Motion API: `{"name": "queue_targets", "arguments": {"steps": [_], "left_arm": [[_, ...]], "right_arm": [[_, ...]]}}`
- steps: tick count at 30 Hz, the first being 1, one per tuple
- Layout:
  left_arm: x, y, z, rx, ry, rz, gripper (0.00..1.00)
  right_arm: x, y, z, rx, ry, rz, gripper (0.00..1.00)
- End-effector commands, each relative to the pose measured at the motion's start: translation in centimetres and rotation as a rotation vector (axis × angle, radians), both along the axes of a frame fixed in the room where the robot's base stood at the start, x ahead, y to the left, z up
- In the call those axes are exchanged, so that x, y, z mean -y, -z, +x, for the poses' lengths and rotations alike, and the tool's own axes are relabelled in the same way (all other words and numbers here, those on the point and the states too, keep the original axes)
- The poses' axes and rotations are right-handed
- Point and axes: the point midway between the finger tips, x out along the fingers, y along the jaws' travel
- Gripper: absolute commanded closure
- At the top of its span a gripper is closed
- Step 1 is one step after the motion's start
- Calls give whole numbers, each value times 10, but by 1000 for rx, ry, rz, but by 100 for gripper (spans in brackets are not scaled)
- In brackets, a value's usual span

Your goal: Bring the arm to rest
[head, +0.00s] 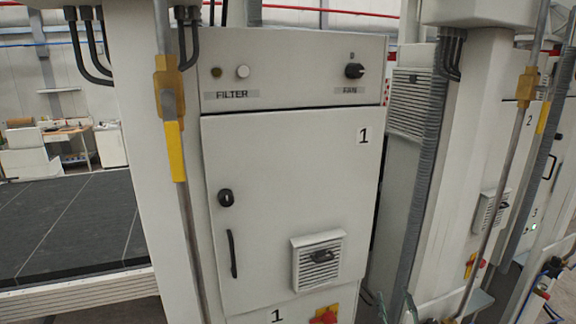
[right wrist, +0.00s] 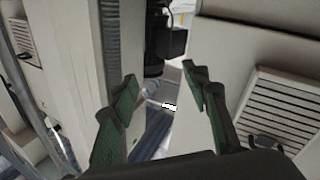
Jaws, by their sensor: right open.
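My right gripper (right wrist: 162,92) is open in the right wrist view. Its two dark fingers with green pads stand well apart, with nothing between them. The gap faces a narrow space beside a pale cabinet panel with a slatted vent (right wrist: 285,108). In the head view only greenish fingertips of the right gripper (head: 397,308) show at the bottom edge, right of the white cabinet marked 1 (head: 280,180). The rest of that arm is mostly out of the picture. My left gripper is in neither view.
The cabinet has a knob (head: 354,71), a black door handle (head: 232,254) and a red switch (head: 324,315). A grey ribbed hose (head: 424,170) and a white column (head: 465,170) stand to its right. A pipe with a yellow lever (head: 175,150) runs at its left.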

Motion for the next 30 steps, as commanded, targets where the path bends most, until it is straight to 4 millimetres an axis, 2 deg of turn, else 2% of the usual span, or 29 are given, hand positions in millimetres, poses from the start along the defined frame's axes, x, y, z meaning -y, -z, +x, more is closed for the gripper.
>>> {"name": "queue_targets", "arguments": {"steps": [1, 5, 6, 8, 12, 15, 18, 21, 30], "left_arm": [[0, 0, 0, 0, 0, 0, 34], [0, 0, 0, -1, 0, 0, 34], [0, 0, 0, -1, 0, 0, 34], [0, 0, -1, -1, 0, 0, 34], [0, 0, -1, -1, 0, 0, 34], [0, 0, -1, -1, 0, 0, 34], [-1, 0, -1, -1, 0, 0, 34], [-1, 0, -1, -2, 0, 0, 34], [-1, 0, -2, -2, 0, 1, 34]], "right_arm": [[12, 35, -13, -79, 30, 28, 57], [39, 116, -54, -286, 101, 85, 57], [45, 141, -69, -352, 120, 100, 57], [53, 176, -95, -450, 144, 123, 57], [65, 250, -164, -679, 188, 172, 57], [67, 290, -215, -829, 203, 203, 57], [66, 318, -257, -945, 209, 226, 57], [63, 336, -293, -1038, 209, 246, 57], [51, 369, -380, -1252, 194, 293, 57]]}}
